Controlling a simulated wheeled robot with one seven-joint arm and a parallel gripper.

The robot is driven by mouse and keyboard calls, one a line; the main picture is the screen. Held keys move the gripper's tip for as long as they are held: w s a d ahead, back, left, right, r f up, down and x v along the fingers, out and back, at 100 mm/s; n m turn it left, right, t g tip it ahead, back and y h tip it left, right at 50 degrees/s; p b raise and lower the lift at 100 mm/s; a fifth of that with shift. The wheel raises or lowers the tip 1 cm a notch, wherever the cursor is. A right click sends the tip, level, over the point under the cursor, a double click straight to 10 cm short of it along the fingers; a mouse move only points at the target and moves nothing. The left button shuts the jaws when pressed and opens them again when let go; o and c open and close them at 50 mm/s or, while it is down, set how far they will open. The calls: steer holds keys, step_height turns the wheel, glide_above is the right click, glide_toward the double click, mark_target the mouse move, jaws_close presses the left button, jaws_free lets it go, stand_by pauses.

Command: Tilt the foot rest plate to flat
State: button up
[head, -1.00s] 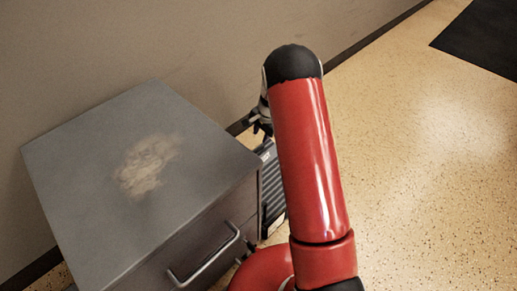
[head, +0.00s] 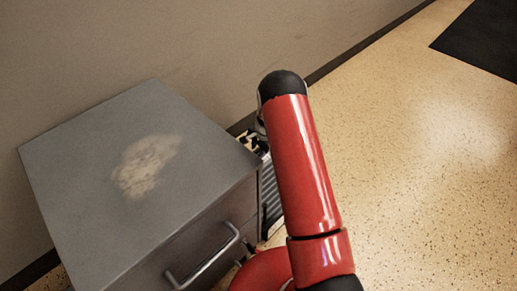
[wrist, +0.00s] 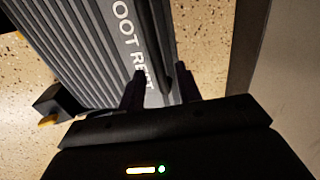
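The foot rest plate (head: 271,190) is a grey ribbed panel, partly hidden behind the cabinet and my red arm in the head view. In the wrist view the plate (wrist: 75,45) fills the upper left, with white FOOT REST lettering along one edge strip. My gripper (wrist: 160,78) is at that edge, its two dark fingers apart, with the lettered strip and a dark edge showing between them. I cannot tell whether the fingers touch the plate. The plate's exact tilt is unclear from these views.
A grey cabinet (head: 95,170) with a worn top and a drawer handle (head: 203,258) stands close to the left of the plate. The wall is behind. A black block with a yellow end (wrist: 50,112) sits beside the plate. Speckled floor (head: 420,190) is open at the right.

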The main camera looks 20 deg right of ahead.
jaws_close()
